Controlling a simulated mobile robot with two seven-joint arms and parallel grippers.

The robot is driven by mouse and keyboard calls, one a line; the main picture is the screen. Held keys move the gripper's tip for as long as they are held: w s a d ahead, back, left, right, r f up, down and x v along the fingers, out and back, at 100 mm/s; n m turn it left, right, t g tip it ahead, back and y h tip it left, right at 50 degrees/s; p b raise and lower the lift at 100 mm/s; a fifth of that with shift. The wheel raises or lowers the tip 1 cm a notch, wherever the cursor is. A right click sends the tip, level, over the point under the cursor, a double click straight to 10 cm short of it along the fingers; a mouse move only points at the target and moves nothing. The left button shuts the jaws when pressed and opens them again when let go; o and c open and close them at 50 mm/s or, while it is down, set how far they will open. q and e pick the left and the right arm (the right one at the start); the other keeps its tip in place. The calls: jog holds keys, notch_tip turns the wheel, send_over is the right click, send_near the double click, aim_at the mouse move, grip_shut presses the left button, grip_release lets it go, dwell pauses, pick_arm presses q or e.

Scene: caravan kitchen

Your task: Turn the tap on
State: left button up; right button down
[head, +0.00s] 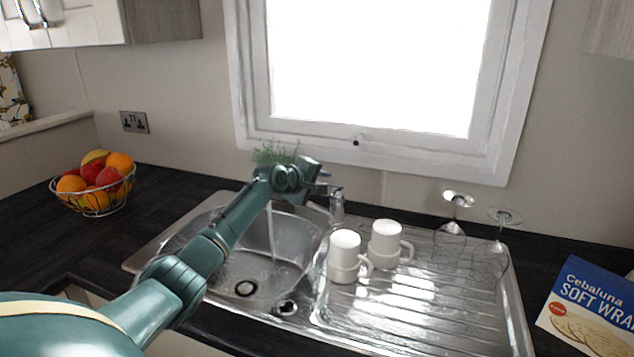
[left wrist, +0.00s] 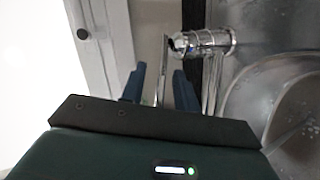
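The chrome tap (head: 337,205) stands behind the sink basin (head: 225,268), partly hidden by my left arm. My left gripper (head: 326,189) is at the top of the tap. In the left wrist view the tap body (left wrist: 205,42) is just beyond the fingers. The tap's thin lever (left wrist: 162,72) lies between the two open fingers of the left gripper (left wrist: 158,88), with a gap visible on the right; contact on the left is unclear. A thin pale stream, which looks like running water (head: 271,232), falls into the basin. My right gripper is not in view.
Two white mugs (head: 344,257) and two upturned wine glasses (head: 450,232) stand on the drainer (head: 400,312). A fruit basket (head: 95,190) is at the left and a wrap box (head: 590,312) at the right. A window (head: 375,150) and a small plant (head: 273,153) are behind the sink.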

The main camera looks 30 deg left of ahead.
pick_arm(q)
jog(key=d+v, duration=0.1)
jog(key=v, duration=1.2)
jog(key=shift+a+b, duration=0.4)
jog(key=shift+a, duration=0.05)
jog(key=shift+s+r, duration=0.1)
jog(key=shift+s, duration=0.05)
